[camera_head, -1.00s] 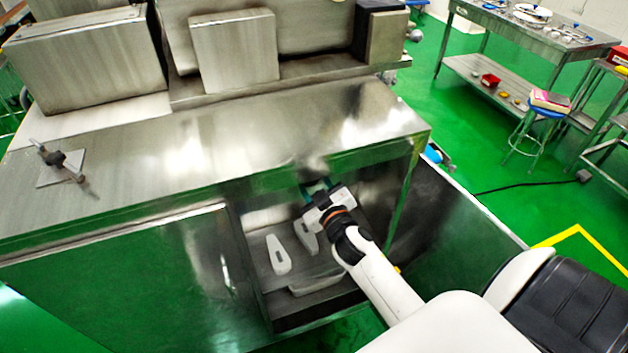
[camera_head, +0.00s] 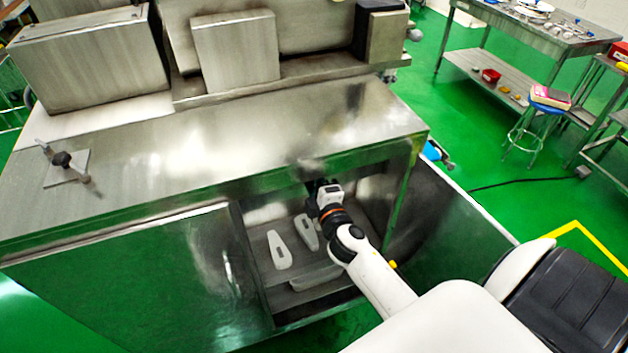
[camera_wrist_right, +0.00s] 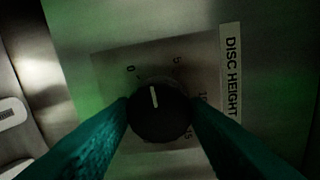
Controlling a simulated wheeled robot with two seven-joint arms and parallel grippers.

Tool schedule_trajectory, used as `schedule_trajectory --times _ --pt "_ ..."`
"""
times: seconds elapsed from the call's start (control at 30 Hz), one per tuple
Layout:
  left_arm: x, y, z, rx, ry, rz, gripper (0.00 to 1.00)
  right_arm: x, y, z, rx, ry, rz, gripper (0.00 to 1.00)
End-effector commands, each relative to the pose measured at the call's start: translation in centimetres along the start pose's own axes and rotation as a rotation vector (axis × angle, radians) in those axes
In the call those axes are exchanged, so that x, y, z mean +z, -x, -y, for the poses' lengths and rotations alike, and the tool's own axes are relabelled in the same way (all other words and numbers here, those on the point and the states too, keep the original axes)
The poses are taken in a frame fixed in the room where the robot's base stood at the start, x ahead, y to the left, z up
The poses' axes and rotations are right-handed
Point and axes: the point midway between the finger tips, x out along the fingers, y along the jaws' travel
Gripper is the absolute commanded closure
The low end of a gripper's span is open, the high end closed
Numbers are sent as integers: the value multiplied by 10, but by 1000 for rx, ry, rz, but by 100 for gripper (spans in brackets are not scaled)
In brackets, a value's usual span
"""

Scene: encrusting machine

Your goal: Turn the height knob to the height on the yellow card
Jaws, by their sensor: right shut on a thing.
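The height knob (camera_wrist_right: 160,117) is a round black dial with a white pointer line, on a grey plate in the right wrist view. A label beside it reads DISC HEIGHT (camera_wrist_right: 231,70). The scale shows 0, 5, 10 and 15. The pointer lies between 0 and 5, nearer 0. My right gripper (camera_wrist_right: 160,112) has its teal fingers on both sides of the knob, shut on it. In the head view my right gripper (camera_head: 325,190) reaches into the open cabinet, and the knob is hidden there. The yellow card is not visible. My left gripper is not in view.
The steel machine's cabinet (camera_head: 120,270) fills the left and middle. Light flat parts (camera_head: 279,250) lie inside its opening. An open door (camera_head: 445,205) stands right of the arm. A steel table (camera_head: 540,35) and blue stool (camera_head: 548,100) stand far right on green floor.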

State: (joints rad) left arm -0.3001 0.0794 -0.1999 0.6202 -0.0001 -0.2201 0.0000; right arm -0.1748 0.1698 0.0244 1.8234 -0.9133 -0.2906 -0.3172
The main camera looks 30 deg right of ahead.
Motion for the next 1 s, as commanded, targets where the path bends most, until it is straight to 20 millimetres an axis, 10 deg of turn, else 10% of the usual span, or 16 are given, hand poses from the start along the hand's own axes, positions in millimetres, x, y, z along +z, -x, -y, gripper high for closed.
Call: schedule_trajectory --times 1.0 --pt "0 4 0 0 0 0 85 1 0 -1 -5 514 -28 81"
